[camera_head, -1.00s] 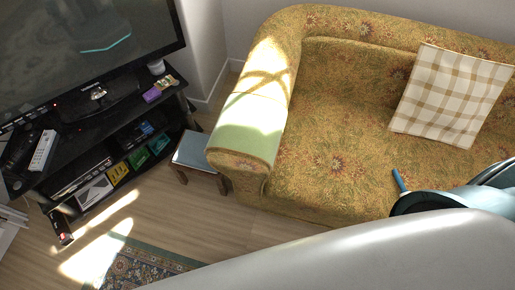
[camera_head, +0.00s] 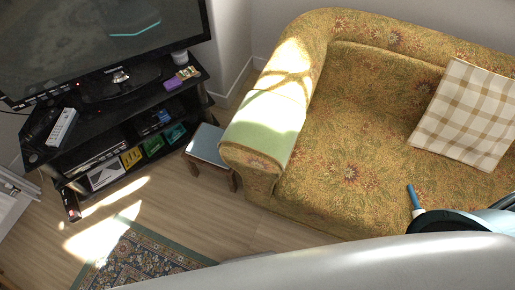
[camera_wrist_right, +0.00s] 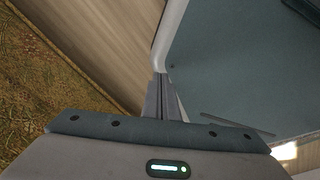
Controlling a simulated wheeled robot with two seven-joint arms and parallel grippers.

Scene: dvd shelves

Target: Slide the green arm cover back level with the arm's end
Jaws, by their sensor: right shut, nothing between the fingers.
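The pale green arm cover (camera_head: 262,128) lies over the left arm of the patterned yellow sofa (camera_head: 340,130) in the head view. Bright sunlight falls across its back part. Floral fabric of the sofa arm's front end (camera_head: 248,160) shows beyond the cover's front edge. My right gripper (camera_wrist_right: 162,97) is shut and empty in the right wrist view, with no cover visible there. Sofa fabric (camera_wrist_right: 45,85) shows at the left of that view. My left gripper is not in view.
A low table (camera_head: 209,145) stands beside the sofa arm's front end. A black TV stand (camera_head: 100,135) is at the left. A plaid cushion (camera_head: 465,115) rests on the sofa. A rug (camera_head: 140,258) lies on the wooden floor. My own arm covers the bottom right.

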